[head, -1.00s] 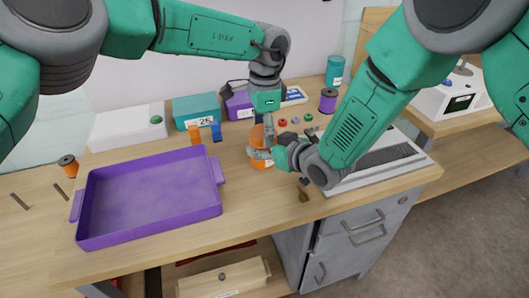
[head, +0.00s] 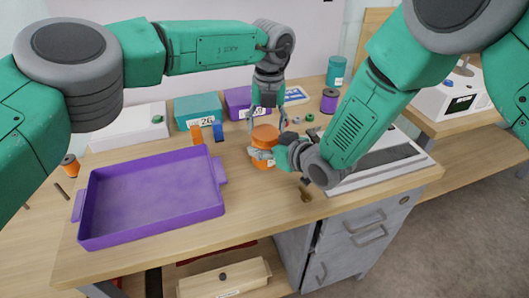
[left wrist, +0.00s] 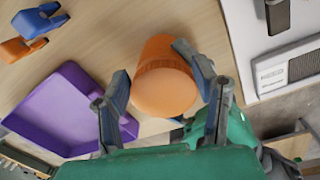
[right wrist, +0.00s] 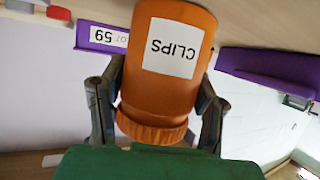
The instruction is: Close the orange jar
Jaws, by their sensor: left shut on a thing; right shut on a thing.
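The orange jar (head: 263,158) stands upright on the table with a white label, which reads CLIPS in the right wrist view (right wrist: 173,48). Its orange lid (head: 265,135) is on top and also shows in the left wrist view (left wrist: 164,92) and, ribbed, in the right wrist view (right wrist: 152,130). I cannot tell how tightly it sits. My left gripper (head: 267,117) comes down from above, its fingers on either side of the lid. My right gripper (head: 273,155) is shut on the jar body from the right, a finger on each side.
A purple tray (head: 223,170) lies at the left front. Orange and blue clips (head: 217,131), a teal bin (head: 196,108) and a purple bin (head: 238,102) stand behind. A purple spool (head: 329,101) stands at the back right. Bare table lies between tray and jar.

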